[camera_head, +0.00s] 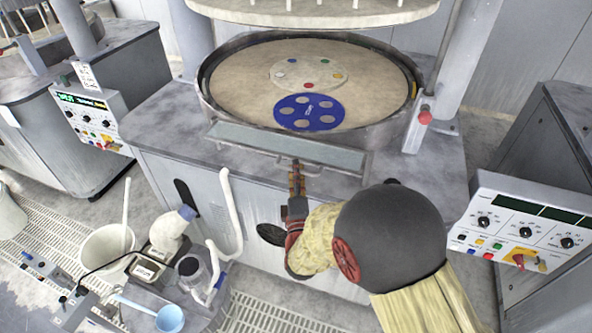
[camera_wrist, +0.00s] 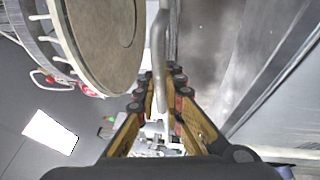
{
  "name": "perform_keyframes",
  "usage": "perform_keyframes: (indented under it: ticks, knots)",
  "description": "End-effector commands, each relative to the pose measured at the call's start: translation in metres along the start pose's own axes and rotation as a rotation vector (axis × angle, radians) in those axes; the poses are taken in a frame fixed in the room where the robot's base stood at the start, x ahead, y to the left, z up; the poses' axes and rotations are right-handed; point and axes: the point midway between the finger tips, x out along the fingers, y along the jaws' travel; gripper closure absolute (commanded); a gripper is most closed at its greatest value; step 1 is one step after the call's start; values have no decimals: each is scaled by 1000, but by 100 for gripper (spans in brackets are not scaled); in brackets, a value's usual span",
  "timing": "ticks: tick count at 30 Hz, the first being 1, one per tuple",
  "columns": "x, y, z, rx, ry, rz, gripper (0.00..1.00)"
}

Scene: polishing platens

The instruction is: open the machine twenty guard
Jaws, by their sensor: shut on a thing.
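The guard (camera_head: 285,146) is a long clear panel in a grey metal frame, along the front rim of the round platen basin of the middle machine. It looks slanted, and I cannot tell how far it is swung. The fingers hide part of the handle. No machine number is readable.
A blue carrier disc (camera_head: 308,113) lies on the beige platen (camera_head: 235,85). A red-capped post (camera_head: 425,117) stands right of the guard. A control panel (camera_head: 525,228) is at right.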

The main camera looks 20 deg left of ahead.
Motion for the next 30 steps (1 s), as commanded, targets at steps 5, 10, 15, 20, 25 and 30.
perform_keyframes:
  ticks: [5, 10, 15, 20, 25, 30]
  knots:
    - [1, 3, 0, 0, 0, -1, 100]
    - [7, 25, 3, 2, -1, 3, 100]
    - [9, 30, 3, 1, 0, 1, 100]
    - [9, 30, 3, 1, 0, 1, 90]
    - [9, 30, 3, 1, 0, 1, 80]
    - [9, 30, 3, 1, -1, 1, 71]
